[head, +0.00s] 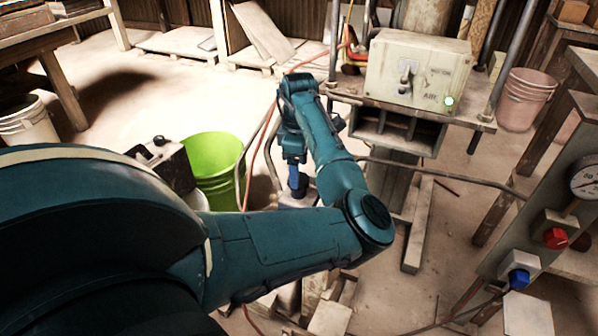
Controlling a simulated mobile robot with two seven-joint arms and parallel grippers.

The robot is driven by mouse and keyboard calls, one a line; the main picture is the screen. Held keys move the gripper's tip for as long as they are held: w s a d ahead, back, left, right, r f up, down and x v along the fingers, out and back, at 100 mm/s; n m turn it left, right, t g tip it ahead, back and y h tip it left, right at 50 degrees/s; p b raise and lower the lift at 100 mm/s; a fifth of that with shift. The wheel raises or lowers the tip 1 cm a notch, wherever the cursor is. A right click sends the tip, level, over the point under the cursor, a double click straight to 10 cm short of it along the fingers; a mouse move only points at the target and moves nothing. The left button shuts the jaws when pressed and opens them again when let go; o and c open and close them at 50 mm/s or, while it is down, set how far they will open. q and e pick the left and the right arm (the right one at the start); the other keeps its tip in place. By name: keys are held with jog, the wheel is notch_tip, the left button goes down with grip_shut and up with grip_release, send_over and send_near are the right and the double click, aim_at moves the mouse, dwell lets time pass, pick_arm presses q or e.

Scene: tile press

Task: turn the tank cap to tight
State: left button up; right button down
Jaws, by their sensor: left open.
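My left arm reaches in from the left and bends back at the elbow. Its gripper (297,188) points down beside the press, left of the press frame. The gripper is open, though its fingers are small and partly hidden by my own wrist. A pale grey surface lies just under the fingertips. I cannot make out a tank cap clearly there; the wrist and forearm cover much of that spot. Whether the fingers touch anything cannot be told. My right gripper is not in view.
A control box (418,70) with a switch sits on the press. A panel at right carries a gauge (585,178), a red knob (556,238) and a blue knob (518,279). Hoses cross the floor.

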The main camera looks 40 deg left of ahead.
pick_arm(q)
jog(key=shift+f+b, duration=0.3)
jog(key=shift+f, duration=1.05)
jog(key=shift+c, duration=0.2)
